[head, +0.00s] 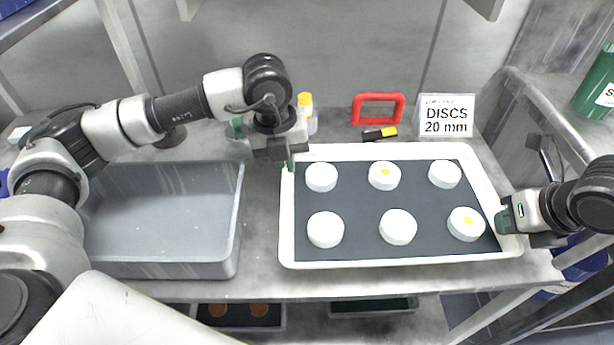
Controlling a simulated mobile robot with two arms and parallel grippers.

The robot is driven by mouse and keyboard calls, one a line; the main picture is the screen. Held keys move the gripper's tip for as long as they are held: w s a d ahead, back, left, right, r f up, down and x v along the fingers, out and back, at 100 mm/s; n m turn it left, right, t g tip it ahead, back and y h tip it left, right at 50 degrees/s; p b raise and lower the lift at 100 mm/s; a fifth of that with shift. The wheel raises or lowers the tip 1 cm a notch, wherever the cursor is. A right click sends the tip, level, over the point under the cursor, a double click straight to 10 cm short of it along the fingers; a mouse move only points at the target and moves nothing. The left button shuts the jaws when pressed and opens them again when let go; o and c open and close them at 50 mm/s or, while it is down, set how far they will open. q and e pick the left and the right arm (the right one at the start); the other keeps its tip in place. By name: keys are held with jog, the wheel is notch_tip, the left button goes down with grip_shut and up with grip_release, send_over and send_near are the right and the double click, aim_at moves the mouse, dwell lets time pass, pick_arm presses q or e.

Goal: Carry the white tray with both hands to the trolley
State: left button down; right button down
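The white tray (390,263) lies on the grey bench, right of centre, with a dark mat (360,205) inside. My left gripper (284,157) is at the tray's back left corner, fingers pointing down by the rim. My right gripper (507,219) is at the tray's right rim, towards the front. Whether either gripper's fingers are closed on the rim is hard to see. I cannot make out a trolley.
A grey bin (160,267) stands left of the tray. A metal rack post (530,310) stands at the right.

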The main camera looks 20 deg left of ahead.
aim_at(497, 238)
pick_arm(q)
jog(key=shift+a+f, duration=0.1)
pick_arm(e)
jog(key=shift+f, duration=0.1)
